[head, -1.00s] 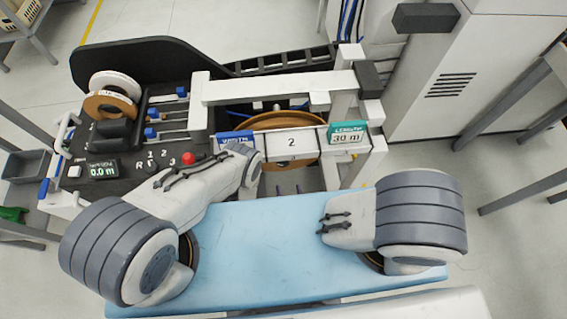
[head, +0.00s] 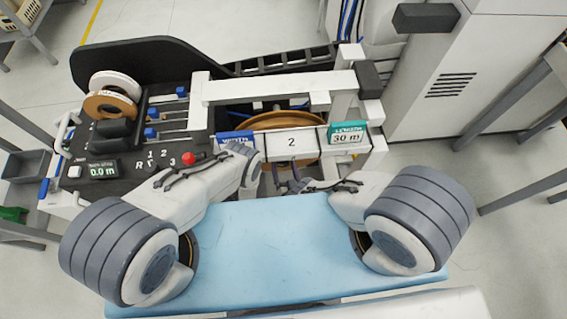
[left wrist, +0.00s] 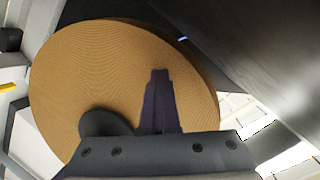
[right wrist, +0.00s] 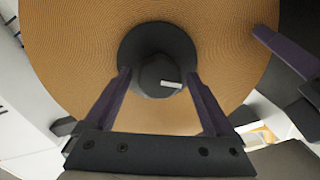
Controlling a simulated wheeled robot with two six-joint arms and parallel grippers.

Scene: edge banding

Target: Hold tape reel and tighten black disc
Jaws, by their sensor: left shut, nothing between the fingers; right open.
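The tape reel (head: 272,122) is a large brown disc standing in the machine behind the white "2" panel. In the left wrist view the reel (left wrist: 110,70) fills the middle. My left gripper (left wrist: 159,74) is shut and empty in front of the reel face, beside the black disc (left wrist: 104,122); whether it touches the reel I cannot tell. In the right wrist view the black disc (right wrist: 160,55) sits at the reel's centre with a knob bearing a pale mark. My right gripper (right wrist: 159,74) is open, its fingers either side of the disc's lower part.
The "2" panel (head: 291,143) and the machine's white frame (head: 280,87) stand close around the reel. A blue-topped surface (head: 270,250) lies below my arms. A dark finger, apparently my left gripper's, shows at upper right in the right wrist view, close to my right gripper.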

